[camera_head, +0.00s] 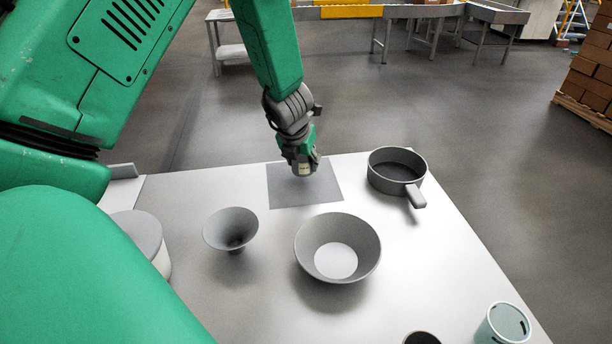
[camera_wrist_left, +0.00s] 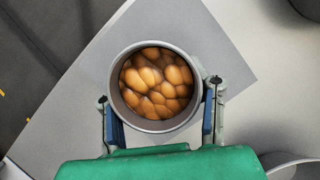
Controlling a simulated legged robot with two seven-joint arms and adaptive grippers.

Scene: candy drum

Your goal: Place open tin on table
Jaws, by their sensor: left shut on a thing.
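The open tin (camera_wrist_left: 157,88) is a round grey can full of orange-brown beans, seen from above in the left wrist view. My left gripper (camera_wrist_left: 159,95) is shut on it, one finger on each side. In the head view my left gripper (camera_head: 301,167) reaches down over a dark grey square mat (camera_head: 325,191) on the table (camera_head: 185,193). The tin is mostly hidden behind the gripper there. In the left wrist view the mat (camera_wrist_left: 226,62) lies below the tin. I cannot tell whether the tin touches it. My right gripper is not in view.
A grey pan with a handle (camera_head: 391,178) stands right of the mat. A conical bowl (camera_head: 231,230) and a wide bowl (camera_head: 336,248) stand nearer. A pale green canister (camera_head: 502,326) is at the front right. A lidded round container (camera_head: 140,236) is at the left.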

